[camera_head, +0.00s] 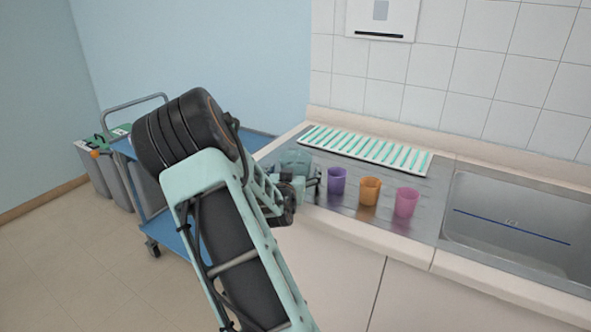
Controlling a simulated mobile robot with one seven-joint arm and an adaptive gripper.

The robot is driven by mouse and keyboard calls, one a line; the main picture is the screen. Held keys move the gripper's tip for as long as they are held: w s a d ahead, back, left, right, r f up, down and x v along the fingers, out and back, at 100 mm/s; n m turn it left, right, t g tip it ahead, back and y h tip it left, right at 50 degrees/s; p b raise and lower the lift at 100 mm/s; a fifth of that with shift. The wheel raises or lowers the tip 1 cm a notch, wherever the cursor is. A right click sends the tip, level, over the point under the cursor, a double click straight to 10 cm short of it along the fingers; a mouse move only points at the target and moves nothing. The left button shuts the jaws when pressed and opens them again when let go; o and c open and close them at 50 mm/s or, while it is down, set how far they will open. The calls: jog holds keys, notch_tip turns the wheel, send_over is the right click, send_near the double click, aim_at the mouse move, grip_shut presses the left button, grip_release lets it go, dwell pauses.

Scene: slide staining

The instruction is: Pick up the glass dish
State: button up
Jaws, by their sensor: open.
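A pale, see-through bluish shape (296,158), which looks like the glass dish, is on the metal counter at its left end. My arm and gripper hide its front and lower part. My gripper (308,184) is open, low over the counter's left end, in front of the dish and just left of the purple cup. I cannot tell whether its fingers touch the dish or are around it.
Purple (337,181), orange (370,191) and pink (406,203) cups stand in a row right of my gripper. A white rack with green strips (424,163) lies behind them. A sink (520,225) is at right. A blue cart (168,243) and bins stand at left.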

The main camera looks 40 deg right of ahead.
jog(key=c, duration=1.4)
jog(key=shift+c, duration=0.2)
jog(key=shift+r, duration=0.2)
jog(key=shift+r, duration=0.7)
jog(key=s+r+p, duration=0.1)
jog(key=s+r, duration=1)
jog(key=s, duration=0.2)
jog(key=shift+s+a+p, duration=0.3)
jog(key=shift+s, duration=0.1)
